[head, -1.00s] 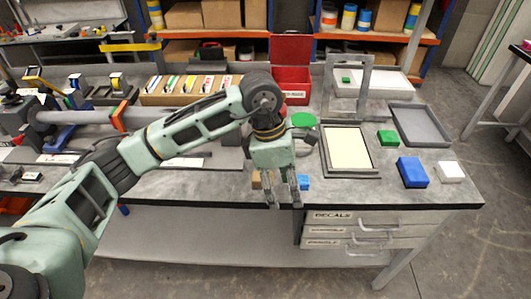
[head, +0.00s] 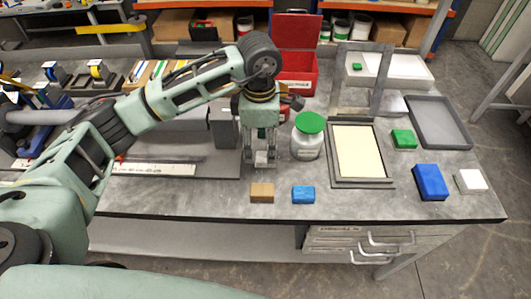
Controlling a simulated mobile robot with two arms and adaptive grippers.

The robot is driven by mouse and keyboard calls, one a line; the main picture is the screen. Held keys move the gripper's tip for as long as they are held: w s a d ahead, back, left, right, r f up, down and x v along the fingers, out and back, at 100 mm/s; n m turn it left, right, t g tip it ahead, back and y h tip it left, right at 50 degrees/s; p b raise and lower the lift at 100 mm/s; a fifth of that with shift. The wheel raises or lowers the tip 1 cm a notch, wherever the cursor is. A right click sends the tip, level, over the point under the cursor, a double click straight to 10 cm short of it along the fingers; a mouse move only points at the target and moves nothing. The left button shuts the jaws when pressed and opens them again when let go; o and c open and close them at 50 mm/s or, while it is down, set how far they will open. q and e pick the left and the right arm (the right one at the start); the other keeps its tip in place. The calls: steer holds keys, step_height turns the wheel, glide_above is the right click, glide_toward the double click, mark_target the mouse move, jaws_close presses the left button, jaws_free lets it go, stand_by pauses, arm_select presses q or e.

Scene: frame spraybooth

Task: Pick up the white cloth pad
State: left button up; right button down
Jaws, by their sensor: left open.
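A small white pad (head: 471,180) lies near the right front corner of the grey workbench, just right of a dark blue block (head: 430,181). My left gripper (head: 262,164) points down over the middle of the bench, left of a jar with a green lid (head: 308,136). It is open, well to the left of the white pad. A small pale patch shows between its fingers; I cannot tell what it is. My right gripper is not in view.
A tan block (head: 262,192) and a blue block (head: 303,194) lie near the front edge. A framed cream panel (head: 358,151), a green block (head: 404,139) and a grey tray (head: 440,123) stand between jar and right edge. A red bin (head: 298,68) is behind.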

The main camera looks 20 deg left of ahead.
mark_target(265, 156)
arm_select(q)
steer(key=shift+d+f+p, duration=0.25)
steer(key=shift+f+p, duration=0.1)
steer(key=shift+f, duration=0.1)
steer(key=shift+d+f+p, duration=0.2)
steer(key=shift+f+p, duration=0.1)
steer(key=shift+f, duration=0.15)
steer(key=f, duration=0.2)
steer(key=shift+w+d+f+p, duration=0.1)
steer(key=shift+w+f+p, duration=0.15)
steer(key=shift+f+p, duration=0.1)
steer(key=shift+w+f, duration=0.1)
steer(key=shift+f, duration=0.2)
steer(key=c, duration=0.9)
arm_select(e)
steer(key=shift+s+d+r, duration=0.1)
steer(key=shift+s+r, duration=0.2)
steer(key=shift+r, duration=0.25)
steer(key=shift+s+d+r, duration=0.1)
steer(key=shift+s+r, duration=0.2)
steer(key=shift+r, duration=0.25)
